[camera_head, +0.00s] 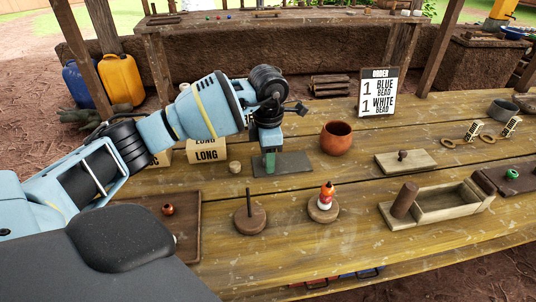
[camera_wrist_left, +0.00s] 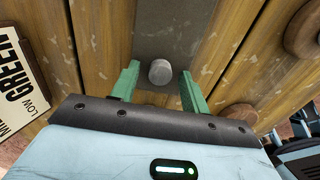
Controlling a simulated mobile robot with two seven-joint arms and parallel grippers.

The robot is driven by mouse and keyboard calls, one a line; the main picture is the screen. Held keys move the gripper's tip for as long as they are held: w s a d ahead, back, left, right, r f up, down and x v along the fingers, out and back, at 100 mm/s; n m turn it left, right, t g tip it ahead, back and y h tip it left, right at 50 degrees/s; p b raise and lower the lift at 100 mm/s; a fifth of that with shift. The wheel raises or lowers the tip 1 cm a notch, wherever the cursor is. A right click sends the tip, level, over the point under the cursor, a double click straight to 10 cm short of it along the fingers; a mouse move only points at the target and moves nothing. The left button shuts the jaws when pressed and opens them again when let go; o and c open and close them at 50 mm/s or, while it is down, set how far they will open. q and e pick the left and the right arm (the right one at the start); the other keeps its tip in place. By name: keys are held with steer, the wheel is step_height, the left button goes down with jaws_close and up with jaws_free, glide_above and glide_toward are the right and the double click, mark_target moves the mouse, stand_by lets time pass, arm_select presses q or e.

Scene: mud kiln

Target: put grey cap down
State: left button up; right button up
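The grey cap (camera_wrist_left: 160,72) is a small round disc in the left wrist view, over the dark grey mat (camera_wrist_left: 172,30). It appears to rest on the mat. My left gripper (camera_wrist_left: 160,80) is open, with one green finger on each side of the cap and a visible gap on both sides. In the head view my left gripper (camera_head: 268,163) points down at the left part of the mat (camera_head: 297,166), and the cap is hidden there. My right gripper is not in view.
An orange-brown pot (camera_head: 336,137) stands right of the mat. An order sign (camera_head: 377,93) stands at the back.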

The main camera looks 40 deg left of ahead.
arm_select(q)
step_height(320, 180, up, 12)
steer(key=shift+r+p, duration=0.15)
steer(key=shift+p, duration=0.3)
